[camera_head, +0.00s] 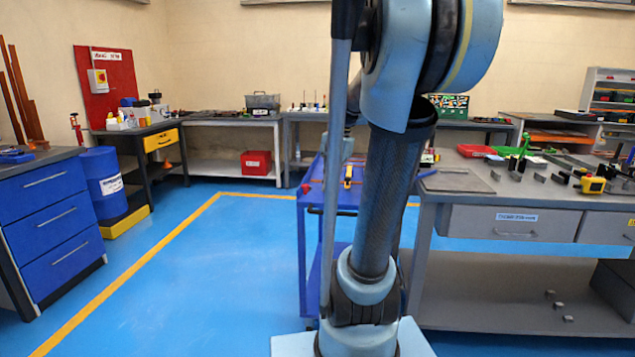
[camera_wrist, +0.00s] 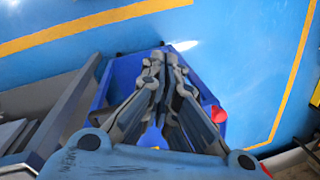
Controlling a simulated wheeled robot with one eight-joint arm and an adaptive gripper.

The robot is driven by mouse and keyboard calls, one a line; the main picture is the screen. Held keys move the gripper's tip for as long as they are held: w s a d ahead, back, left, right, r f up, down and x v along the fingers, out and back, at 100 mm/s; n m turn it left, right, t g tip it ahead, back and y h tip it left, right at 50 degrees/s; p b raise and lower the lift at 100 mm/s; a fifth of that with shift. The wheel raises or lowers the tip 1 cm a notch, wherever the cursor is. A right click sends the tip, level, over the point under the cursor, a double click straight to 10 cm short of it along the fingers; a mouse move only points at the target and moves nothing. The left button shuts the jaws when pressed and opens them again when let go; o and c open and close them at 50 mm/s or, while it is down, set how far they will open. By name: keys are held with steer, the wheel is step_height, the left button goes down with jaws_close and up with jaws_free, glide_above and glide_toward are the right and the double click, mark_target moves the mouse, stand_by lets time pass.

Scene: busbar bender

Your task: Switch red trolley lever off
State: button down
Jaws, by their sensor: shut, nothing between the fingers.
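The blue trolley (camera_head: 315,207) stands behind my arm in the head view, which hides much of it. A small red part (camera_head: 305,188), perhaps the lever's knob, is at its near left corner. In the wrist view the blue trolley (camera_wrist: 125,72) lies beneath my gripper (camera_wrist: 158,55), whose fingers are together and empty. The red part (camera_wrist: 218,114) shows right of the fingers at the trolley's edge, apart from them. Its on or off position cannot be told. My gripper is hidden in the head view.
A grey workbench (camera_head: 470,212) with tools and a red tray (camera_head: 477,151) stands right of the trolley. A blue drawer cabinet (camera_head: 52,215) and blue barrel (camera_head: 102,180) are at left. The blue floor between cabinet and trolley is clear.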

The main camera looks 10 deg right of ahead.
mark_target(307, 188)
steer(key=w+d+r+m, duration=0.1)
steer(key=w+d+m, duration=0.1)
steer(key=w, duration=0.4)
steer(key=w+d+r+m+y, duration=0.1)
steer(key=w+d+r+m, duration=0.1)
steer(key=w, duration=0.5)
steer(key=w+d+r+m+g, duration=0.1)
steer(key=w+d+r+m, duration=0.1)
steer(key=w, duration=0.4)
steer(key=shift+w+d+m+y, duration=0.2)
steer(key=shift+m+y, duration=0.2)
steer(key=shift+m, duration=0.4)
steer(key=s+a+f, duration=0.1)
steer(key=a+f, duration=0.6)
steer(key=f, duration=0.3)
steer(key=shift+s, duration=0.1)
